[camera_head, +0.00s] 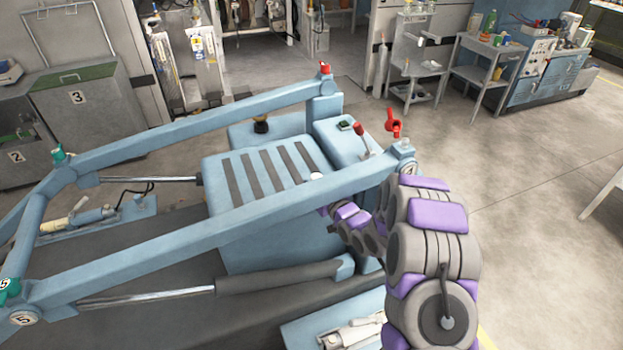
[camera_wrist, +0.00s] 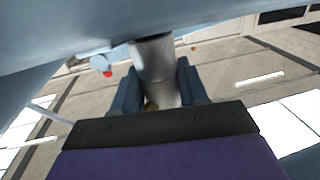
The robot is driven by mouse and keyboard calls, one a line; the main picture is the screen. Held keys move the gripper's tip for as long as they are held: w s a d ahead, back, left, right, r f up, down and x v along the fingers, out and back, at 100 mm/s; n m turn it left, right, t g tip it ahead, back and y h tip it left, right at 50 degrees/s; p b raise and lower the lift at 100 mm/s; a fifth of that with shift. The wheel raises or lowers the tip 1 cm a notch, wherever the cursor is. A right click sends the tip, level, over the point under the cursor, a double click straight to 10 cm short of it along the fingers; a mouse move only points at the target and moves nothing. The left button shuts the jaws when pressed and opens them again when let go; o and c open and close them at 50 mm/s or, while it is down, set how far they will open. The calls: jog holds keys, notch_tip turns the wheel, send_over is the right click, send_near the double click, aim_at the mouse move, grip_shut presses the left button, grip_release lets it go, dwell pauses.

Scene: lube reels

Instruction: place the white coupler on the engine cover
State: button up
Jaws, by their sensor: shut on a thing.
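The coupler (camera_wrist: 152,55), a pale grey-white cylinder, stands between the two dark fingers of my gripper (camera_wrist: 157,70) in the wrist view. My gripper is shut on it. Its far end runs up against or behind a blue-grey surface; I cannot tell whether they touch. In the head view a small white tip, likely the coupler (camera_head: 316,177), shows just above the near blue beam. My gripper there is mostly hidden by that beam. The engine cover (camera_head: 228,205), a light blue box with several dark slots on top, lies beside and behind that tip.
The near blue beam (camera_head: 220,225) crosses in front of the cover, and a far beam (camera_head: 200,125) runs behind it. A red handle (camera_head: 393,123) and a red-tipped lever (camera_head: 360,130) stand to the right. Open floor (camera_head: 540,170) lies at the right.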

jog(key=shift+w+a, duration=0.15)
jog(key=shift+a, duration=0.05)
jog(key=shift+w, duration=0.25)
jog(key=shift+w+d+b, duration=0.1)
jog(key=shift+w+b, duration=0.2)
jog(key=shift+w, duration=1.1)
jog(key=shift+d+f+b, duration=0.1)
jog(key=shift+b, duration=0.2)
jog(key=shift+s+a, duration=0.1)
jog(key=shift+a, duration=0.6)
jog(key=o, duration=0.9)
jog(key=shift+a, duration=0.2)
jog(key=shift+c, duration=0.2)
jog(key=shift+o, duration=1.4)
jog(key=shift+d, duration=0.7)
